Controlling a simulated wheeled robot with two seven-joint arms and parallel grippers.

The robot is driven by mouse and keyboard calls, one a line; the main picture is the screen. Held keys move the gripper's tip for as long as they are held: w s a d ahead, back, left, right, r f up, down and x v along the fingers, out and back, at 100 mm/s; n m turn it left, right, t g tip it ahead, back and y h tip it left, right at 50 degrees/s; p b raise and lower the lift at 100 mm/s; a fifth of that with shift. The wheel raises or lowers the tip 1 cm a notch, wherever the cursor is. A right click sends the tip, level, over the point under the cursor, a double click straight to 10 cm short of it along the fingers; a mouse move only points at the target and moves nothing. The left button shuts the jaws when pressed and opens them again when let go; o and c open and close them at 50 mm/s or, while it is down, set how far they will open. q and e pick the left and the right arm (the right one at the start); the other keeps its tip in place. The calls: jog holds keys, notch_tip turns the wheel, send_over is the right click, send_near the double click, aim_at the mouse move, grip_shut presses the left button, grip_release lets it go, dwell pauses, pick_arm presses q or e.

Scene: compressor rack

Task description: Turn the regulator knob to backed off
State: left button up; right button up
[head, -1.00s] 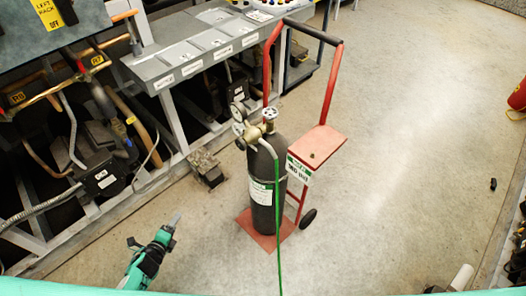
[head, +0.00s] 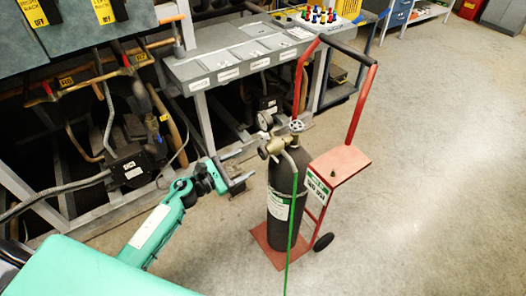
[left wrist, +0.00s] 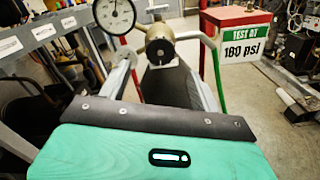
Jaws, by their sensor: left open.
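A dark gas cylinder (head: 281,190) stands upright on a red hand truck. At its top is the brass regulator (head: 275,146) with a round gauge (head: 265,121) and a green hose. My right gripper is out of view.
The red hand truck (head: 340,165) has a shelf and a tall handle right of the cylinder. A grey rack bench (head: 215,70) with pipes and compressors stands behind on the left.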

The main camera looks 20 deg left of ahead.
aim_at(260, 155)
pick_arm(q)
jog(key=p+x, duration=0.2)
jog(key=x, duration=0.6)
jog(key=shift+w+d, duration=0.15)
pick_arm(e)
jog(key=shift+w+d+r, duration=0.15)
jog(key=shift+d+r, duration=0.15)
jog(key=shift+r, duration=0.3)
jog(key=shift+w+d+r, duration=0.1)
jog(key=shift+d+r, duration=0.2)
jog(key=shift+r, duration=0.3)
pick_arm(q)
jog(key=c, duration=1)
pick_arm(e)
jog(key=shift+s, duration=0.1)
